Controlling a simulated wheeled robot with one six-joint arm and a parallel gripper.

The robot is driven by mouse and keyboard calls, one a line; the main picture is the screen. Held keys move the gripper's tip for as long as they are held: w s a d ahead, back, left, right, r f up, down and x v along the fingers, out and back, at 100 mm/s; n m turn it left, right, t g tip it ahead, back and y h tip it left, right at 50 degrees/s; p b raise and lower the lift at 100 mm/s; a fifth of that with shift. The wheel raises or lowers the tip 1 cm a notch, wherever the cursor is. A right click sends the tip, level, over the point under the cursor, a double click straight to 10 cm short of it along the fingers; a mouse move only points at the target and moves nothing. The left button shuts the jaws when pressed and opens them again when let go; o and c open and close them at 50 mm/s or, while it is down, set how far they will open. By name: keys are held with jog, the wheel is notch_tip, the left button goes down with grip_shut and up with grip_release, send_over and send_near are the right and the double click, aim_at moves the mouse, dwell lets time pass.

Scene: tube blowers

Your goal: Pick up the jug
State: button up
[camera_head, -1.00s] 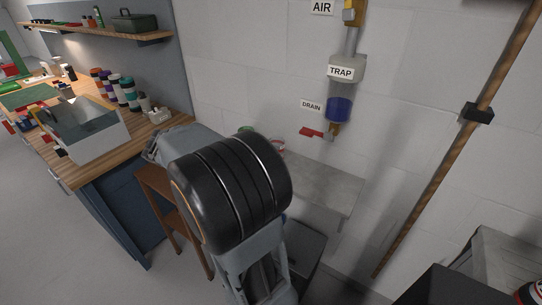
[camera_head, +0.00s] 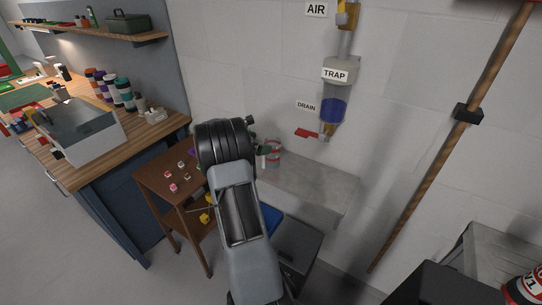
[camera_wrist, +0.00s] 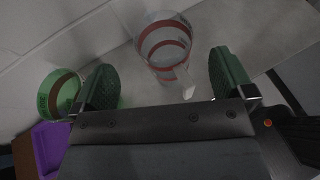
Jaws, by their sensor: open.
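A clear jug-like container with red bands (camera_wrist: 165,45) stands on the grey ledge in the wrist view, with a pale handle or spout at its lower right. It also shows in the head view (camera_head: 274,153), just right of my wrist. A green-tinted clear container (camera_wrist: 62,92) stands to its left; the frames do not settle which one is the jug. My gripper (camera_wrist: 164,78) is open, its green-padded fingers wide apart. The red-banded container appears between and beyond the fingertips, not gripped. In the head view my gripper is mostly hidden behind my wrist.
The grey ledge (camera_head: 312,188) runs along the wall under the trap (camera_head: 336,90) and its red drain handle (camera_head: 306,133). A brown stand (camera_head: 150,182) with small items is left of my arm. A purple object (camera_wrist: 48,148) shows at lower left in the wrist view.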

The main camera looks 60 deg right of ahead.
aim_at(278, 140)
jog(key=shift+p+x, duration=0.85)
jog(key=shift+x, duration=2.15)
jog(key=shift+s, duration=0.15)
jog(key=c, duration=1.3)
jog(key=shift+o, duration=0.2)
jog(key=shift+r, duration=0.1)
jog(key=shift+r+b, duration=0.35)
jog(key=shift+r, duration=0.3)
jog(key=a+r+b, duration=0.3)
jog(key=a+r, duration=0.8)
jog(key=a, duration=0.3)
jog(key=shift+w+r, duration=0.25)
jog(key=shift+w, duration=0.2)
